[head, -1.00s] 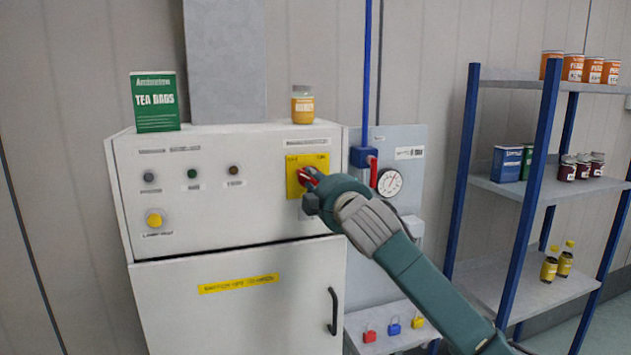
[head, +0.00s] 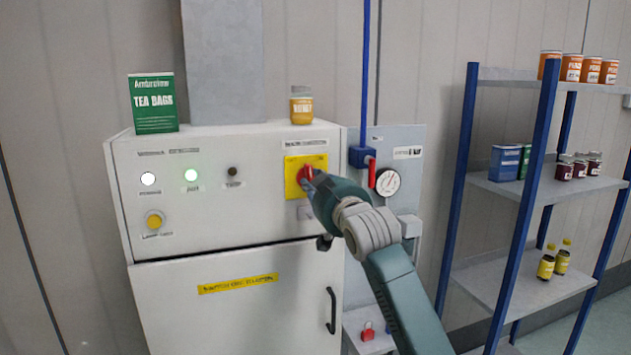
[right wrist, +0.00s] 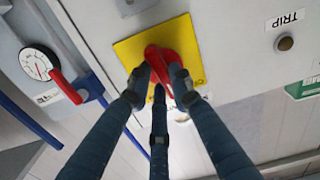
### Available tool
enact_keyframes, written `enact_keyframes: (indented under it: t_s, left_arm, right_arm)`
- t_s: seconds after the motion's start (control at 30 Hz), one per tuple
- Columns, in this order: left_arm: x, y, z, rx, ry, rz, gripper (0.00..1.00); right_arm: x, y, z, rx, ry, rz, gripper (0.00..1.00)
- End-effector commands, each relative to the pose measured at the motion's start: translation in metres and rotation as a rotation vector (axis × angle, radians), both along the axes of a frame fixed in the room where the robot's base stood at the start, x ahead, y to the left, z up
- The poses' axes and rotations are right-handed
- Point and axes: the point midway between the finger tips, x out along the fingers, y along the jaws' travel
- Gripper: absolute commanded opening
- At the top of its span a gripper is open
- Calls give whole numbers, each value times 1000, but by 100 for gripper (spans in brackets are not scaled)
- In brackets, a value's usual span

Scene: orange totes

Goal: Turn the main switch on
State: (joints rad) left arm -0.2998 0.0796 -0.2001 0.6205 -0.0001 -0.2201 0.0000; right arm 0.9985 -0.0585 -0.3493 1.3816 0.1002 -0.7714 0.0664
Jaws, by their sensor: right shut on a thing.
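The main switch is a red rotary handle (head: 306,175) on a yellow plate (head: 293,190) at the upper right of the white cabinet's face. The red handle also shows in the right wrist view (right wrist: 162,62), on its yellow plate (right wrist: 190,35). My right gripper (head: 313,183) is at the switch, with its fingers (right wrist: 160,82) closed around the red handle. Part of the handle is hidden by the fingers. My left gripper is not in view.
A tea box (head: 153,103) and a yellow-labelled jar (head: 301,105) stand on the cabinet (head: 240,225). Right of the switch are a red lever (head: 372,173) on a blue pipe and a gauge (head: 387,182). A blue-framed shelf (head: 530,190) stands at the right.

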Motion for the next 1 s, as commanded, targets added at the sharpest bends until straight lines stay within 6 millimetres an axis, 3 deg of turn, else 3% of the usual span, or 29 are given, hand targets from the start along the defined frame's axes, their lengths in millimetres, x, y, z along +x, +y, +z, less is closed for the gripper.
enact_keyframes:
  t_s: [0.3, 0.83, 0.87, 0.9, 0.97, 1.0]
  left_arm:
    - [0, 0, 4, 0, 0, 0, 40]
    - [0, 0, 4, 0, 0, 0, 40]
    - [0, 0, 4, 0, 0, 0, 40]
    - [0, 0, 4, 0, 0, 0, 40]
    - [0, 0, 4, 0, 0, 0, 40]
    - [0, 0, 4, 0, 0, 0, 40]
  right_arm:
    - [0, 0, -2, 110, 39, 0, 0]
    - [0, 0, -2, 135, 46, 1, 0]
    - [0, 0, -2, 135, 47, 1, 22]
    - [0, 0, -2, 134, 46, 1, 30]
    - [0, 0, -2, 134, 46, 1, 40]
    - [0, 0, -2, 133, 46, 1, 40]
